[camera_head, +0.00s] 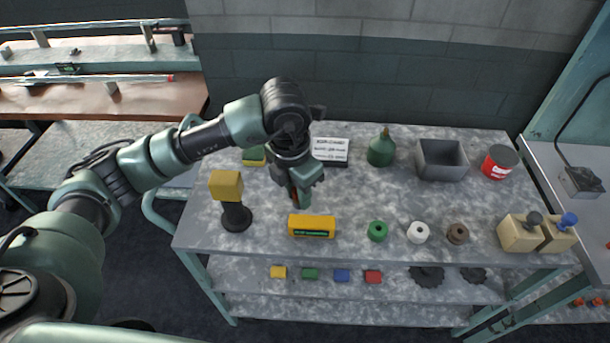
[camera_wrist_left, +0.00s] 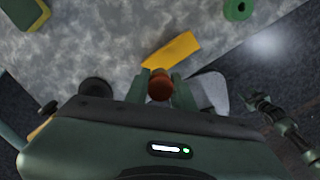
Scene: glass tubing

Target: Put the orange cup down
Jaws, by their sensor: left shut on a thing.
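The orange cup (camera_wrist_left: 159,86) shows in the left wrist view as a small, round, brownish-orange thing between my left fingers. In the head view only a thin reddish-brown strip of it (camera_head: 291,193) shows beside the fingers. My left gripper (camera_head: 300,196) is shut on the cup, pointing down over the grey table (camera_head: 345,225), behind the yellow holder (camera_head: 311,221) with a green front. Whether the cup touches the table I cannot tell. My right arm, it seems, shows small at the right of the left wrist view (camera_wrist_left: 262,104); its jaws are too small to read.
A yellow block on a black stand (camera_head: 228,186) is left of my gripper. A green bottle (camera_head: 382,149), grey bin (camera_head: 441,160), red can (camera_head: 499,162) and sign (camera_head: 330,150) stand farther back. Green, white and brown rolls (camera_head: 417,232) stand right. The table's middle is clear.

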